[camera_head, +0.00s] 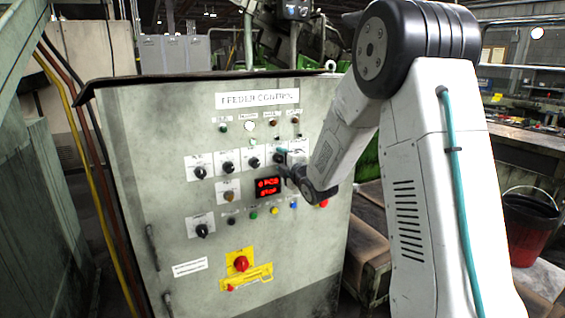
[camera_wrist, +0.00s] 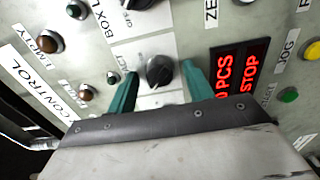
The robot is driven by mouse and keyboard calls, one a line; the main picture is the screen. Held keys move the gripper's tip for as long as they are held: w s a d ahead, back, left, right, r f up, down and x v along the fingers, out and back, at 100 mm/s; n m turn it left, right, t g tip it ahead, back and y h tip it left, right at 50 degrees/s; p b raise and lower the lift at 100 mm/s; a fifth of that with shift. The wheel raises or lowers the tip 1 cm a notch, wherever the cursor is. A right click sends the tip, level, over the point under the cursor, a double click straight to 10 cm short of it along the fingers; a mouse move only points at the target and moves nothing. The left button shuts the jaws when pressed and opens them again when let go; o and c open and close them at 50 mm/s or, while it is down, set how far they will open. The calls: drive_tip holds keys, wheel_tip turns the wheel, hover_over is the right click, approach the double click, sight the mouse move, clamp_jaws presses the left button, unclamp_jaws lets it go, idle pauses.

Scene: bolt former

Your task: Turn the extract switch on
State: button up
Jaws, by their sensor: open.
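In the wrist view, a black rotary knob (camera_wrist: 160,71) sits on a white plate between the two teal fingers of my gripper (camera_wrist: 159,76). The fingers are open, one on each side of the knob; I cannot tell whether they touch it. Part of a label ending in "CT" shows beside the left finger; the rest is hidden. In the head view, my gripper (camera_head: 284,164) is at the upper right of the feeder control panel (camera_head: 255,225) and covers the knob there.
Other black knobs (camera_head: 228,167) stand left of my gripper. A red display (camera_head: 268,187) reading "0 PCS STOP" is just below it. A red emergency button (camera_head: 241,263) on yellow is lower down.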

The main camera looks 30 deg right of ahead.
drive_tip(key=c, duration=1)
drive_tip(key=shift+m, duration=0.3)
drive_tip(key=m, duration=0.8)
drive_tip(key=shift+m, duration=0.4)
drive_tip(key=m, duration=0.4)
drive_tip(key=shift+m, duration=2.2)
